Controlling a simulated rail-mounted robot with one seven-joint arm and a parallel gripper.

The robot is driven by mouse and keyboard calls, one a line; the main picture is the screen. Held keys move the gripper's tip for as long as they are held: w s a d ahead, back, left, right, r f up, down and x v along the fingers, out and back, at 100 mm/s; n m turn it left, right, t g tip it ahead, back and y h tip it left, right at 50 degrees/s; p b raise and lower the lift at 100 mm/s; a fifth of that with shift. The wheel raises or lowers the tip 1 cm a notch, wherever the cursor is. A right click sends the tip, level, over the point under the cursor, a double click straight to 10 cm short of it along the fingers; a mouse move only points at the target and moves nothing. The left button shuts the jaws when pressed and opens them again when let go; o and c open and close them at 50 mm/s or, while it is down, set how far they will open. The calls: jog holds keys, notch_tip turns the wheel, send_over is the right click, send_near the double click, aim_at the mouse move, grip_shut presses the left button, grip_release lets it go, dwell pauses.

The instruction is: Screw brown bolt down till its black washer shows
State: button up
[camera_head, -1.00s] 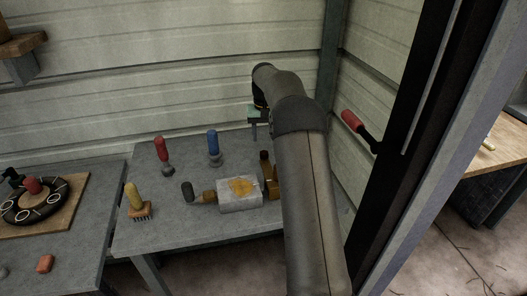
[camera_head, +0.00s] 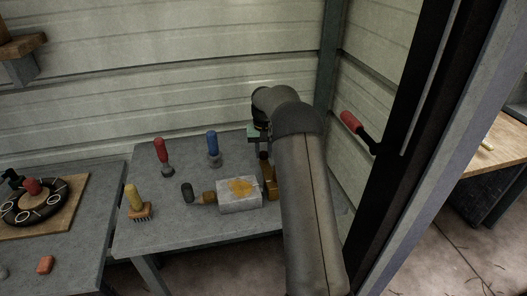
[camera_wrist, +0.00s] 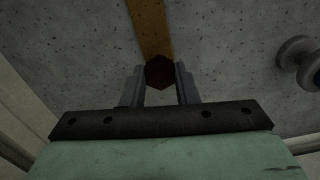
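The brown bolt (camera_wrist: 159,72) shows in the wrist view as a dark brown hexagonal head, seen from above. My gripper (camera_wrist: 160,67) is open, with one grey finger on each side of the bolt head and no clear contact. In the head view the greenish body of my gripper (camera_head: 255,134) is above and slightly behind the bolt. No black washer can be made out; the bolt's lower part is partly hidden.
A grey block with an ochre patch (camera_head: 240,205) lies left of the bolt on the grey table (camera_head: 190,232). A yellow-handled brush (camera_head: 138,204) is at left. A corrugated wall (camera_head: 190,65) closes the back.

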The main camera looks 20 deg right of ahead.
aim_at(263, 153)
jog(key=m, duration=0.4)
jog(key=shift+m, duration=0.4)
jog(key=o, duration=1)
notch_tip(263, 153, up, 18)
jog(key=shift+f, duration=0.2)
